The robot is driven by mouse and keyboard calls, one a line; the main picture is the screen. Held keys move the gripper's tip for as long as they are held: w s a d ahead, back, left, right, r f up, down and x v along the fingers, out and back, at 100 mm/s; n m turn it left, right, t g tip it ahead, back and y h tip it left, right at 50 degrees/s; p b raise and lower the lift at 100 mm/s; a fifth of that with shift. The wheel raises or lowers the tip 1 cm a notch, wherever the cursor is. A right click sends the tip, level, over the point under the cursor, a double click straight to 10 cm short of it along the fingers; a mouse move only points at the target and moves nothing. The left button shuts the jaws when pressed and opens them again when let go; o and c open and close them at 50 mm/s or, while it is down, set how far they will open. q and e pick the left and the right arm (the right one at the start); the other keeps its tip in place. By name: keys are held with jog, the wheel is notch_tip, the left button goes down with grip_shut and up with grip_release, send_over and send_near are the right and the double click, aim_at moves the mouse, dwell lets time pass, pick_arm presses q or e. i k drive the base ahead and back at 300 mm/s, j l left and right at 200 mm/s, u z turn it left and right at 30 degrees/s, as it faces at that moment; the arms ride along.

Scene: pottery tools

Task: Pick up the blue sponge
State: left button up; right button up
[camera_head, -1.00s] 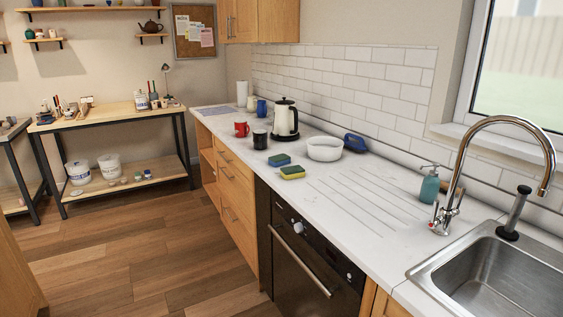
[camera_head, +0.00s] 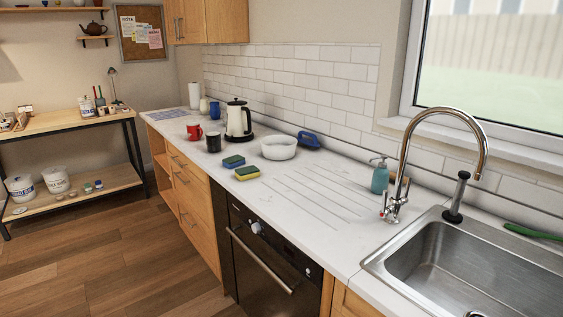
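The blue sponge (camera_head: 233,161) lies on the white countertop (camera_head: 215,182), with a dark green side layer showing. A yellow sponge with a green top (camera_head: 247,173) lies just in front of it, close by. A white bowl (camera_head: 279,148) stands to the right of the blue sponge. Neither of my grippers shows in the head view.
A black mug (camera_head: 213,142), a red mug (camera_head: 194,132) and a white kettle (camera_head: 238,121) stand behind the sponges. A soap bottle (camera_head: 379,176), tap (camera_head: 394,207) and sink (camera_head: 470,262) are at right. Wooden floor at left is clear.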

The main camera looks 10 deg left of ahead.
aim_at(231, 162)
jog(key=i+j+z, duration=0.15)
jog(key=z, duration=0.25)
jog(key=i+j+z, duration=0.1)
jog(key=j+z, duration=0.5)
jog(key=z, duration=0.2)
jog(key=j+z, duration=0.2)
jog(key=j, duration=0.6)
jog(key=i+j+z, duration=0.2)
jog(key=j, duration=0.6)
jog(key=k+j+z, duration=0.25)
jog(key=j, duration=0.5)
jog(key=j+z, duration=0.2)
jog(key=j, duration=0.6)
